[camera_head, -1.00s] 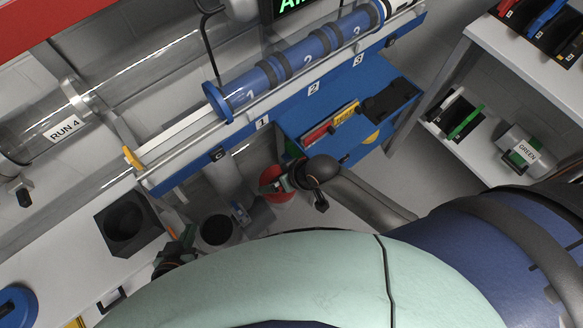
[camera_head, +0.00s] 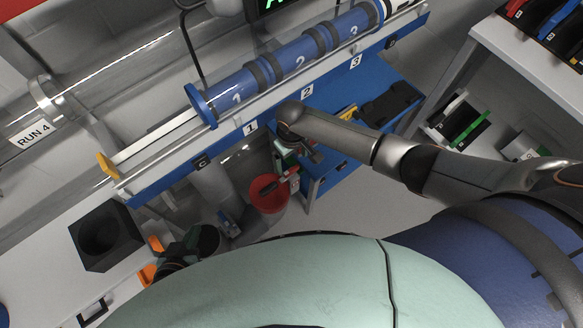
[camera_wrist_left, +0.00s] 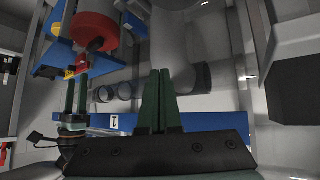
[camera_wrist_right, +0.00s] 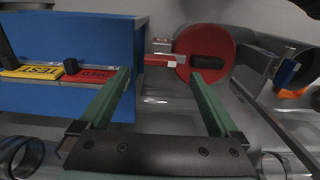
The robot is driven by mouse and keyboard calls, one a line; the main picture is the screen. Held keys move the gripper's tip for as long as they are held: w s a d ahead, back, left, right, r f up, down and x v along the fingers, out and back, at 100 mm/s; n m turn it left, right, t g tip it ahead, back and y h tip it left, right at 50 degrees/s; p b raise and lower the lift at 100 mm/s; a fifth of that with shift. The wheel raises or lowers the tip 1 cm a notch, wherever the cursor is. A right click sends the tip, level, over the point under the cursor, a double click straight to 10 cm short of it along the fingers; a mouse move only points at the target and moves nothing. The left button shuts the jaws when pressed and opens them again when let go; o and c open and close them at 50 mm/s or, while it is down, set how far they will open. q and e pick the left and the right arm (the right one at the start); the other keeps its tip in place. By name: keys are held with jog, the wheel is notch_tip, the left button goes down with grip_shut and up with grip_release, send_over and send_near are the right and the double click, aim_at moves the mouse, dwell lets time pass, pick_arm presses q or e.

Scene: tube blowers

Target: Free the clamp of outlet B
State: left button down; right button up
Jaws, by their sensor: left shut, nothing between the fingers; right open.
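A red disc (camera_head: 268,193) with a dark handle shows below the blue rail; no letter B is readable, so I cannot tell whether it belongs to outlet B. In the right wrist view the red disc (camera_wrist_right: 212,50) and a small red-and-white piece (camera_wrist_right: 160,61) at its left edge lie beyond my right gripper (camera_wrist_right: 160,78), which is open and empty. In the head view my right gripper (camera_head: 290,158) is just above the disc. My left gripper (camera_head: 190,247) is low at the left, partly hidden; its fingers (camera_wrist_left: 160,75) are shut and empty. The red disc (camera_wrist_left: 96,32) also shows upper left there.
A blue shelf unit (camera_wrist_right: 75,90) with yellow and red signs stands close to my right gripper. The blue rail (camera_head: 165,182) and blue tube (camera_head: 270,70) run above. A black box (camera_head: 105,235) stands left, with orange parts (camera_head: 148,273) near my left gripper.

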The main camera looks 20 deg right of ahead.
aim_at(292, 169)
notch_tip(292, 169, down, 5)
jog(key=shift+r+b, duration=0.2)
jog(key=shift+b, duration=0.55)
jog(key=shift+f, duration=0.5)
pick_arm(q)
jog(key=shift+w+d+f, duration=0.1)
jog(key=shift+w+d, duration=0.7)
jog(key=shift+w, duration=0.05)
pick_arm(e)
jog(key=shift+c, duration=0.4)
jog(key=c, duration=1.3)
pick_arm(q)
jog(key=shift+s+a+f, duration=0.1)
jog(key=shift+s+f, duration=0.1)
